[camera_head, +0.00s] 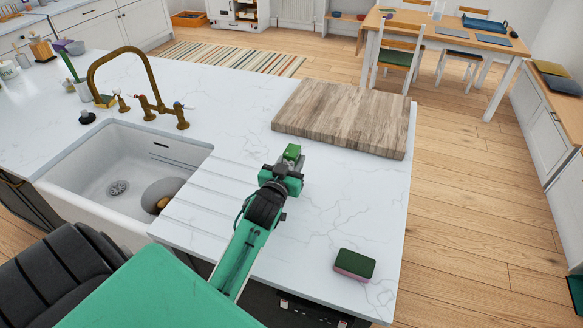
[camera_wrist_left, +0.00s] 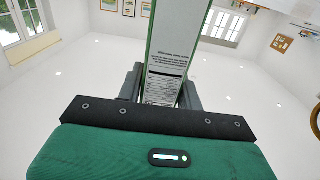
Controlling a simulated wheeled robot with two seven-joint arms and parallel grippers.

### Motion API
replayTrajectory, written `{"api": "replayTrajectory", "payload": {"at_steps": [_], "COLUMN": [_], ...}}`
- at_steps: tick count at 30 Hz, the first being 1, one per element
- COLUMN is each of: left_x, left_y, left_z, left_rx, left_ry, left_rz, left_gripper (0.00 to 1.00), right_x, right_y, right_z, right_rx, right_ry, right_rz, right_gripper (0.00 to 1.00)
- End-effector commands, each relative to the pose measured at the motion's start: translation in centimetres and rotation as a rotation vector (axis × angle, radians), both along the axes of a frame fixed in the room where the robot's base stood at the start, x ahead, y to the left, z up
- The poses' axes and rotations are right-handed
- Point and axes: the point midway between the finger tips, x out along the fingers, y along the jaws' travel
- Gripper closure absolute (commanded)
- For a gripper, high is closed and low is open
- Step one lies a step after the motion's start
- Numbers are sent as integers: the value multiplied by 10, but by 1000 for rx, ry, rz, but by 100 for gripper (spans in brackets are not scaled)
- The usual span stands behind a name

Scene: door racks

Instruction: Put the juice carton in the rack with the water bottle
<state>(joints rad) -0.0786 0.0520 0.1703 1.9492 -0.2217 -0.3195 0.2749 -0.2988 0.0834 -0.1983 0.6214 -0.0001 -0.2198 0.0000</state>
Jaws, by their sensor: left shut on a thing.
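The juice carton (camera_head: 292,152) is in my left gripper (camera_head: 284,170), over the white worktop just in front of the wooden board. From the head only a small green end of it shows beyond the fingers. In the left wrist view the carton (camera_wrist_left: 171,45) is a white and green box with printed text, standing between the two fingers (camera_wrist_left: 160,88). The left gripper is shut on it. My right gripper is not in view. No rack and no water bottle show in either view.
A thick wooden board (camera_head: 345,115) lies on the worktop (camera_head: 330,200). A green and pink sponge (camera_head: 355,264) lies near the front right. A sink (camera_head: 120,180) with a brass tap (camera_head: 150,95) is on the left. Open floor (camera_head: 470,200) lies to the right.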

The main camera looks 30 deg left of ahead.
Motion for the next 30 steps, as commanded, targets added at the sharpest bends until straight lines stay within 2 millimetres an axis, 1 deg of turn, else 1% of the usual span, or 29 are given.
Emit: {"api": "replayTrajectory", "payload": {"at_steps": [3, 6, 18, 19, 21, 22, 30], "left_x": [0, 0, 0, 0, 0, 0, 0], "left_y": [0, 0, 0, 0, 0, 0, 0], "left_z": [-17, -27, -34, -34, -34, -34, -32], "left_rx": [-2, -1, -1, 0, -1, -1, -1], "left_ry": [1, 1, 0, 2, 2, 2, 2], "left_rz": [1, 1, 0, 0, 0, 0, 0], "left_gripper": [100, 100, 100, 58, 44, 42, 42], "right_x": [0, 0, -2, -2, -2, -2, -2], "right_y": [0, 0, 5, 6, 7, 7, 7], "right_z": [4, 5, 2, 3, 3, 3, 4], "right_rx": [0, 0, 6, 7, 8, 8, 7], "right_ry": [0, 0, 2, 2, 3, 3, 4], "right_rz": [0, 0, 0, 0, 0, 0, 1], "right_gripper": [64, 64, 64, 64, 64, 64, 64]}}
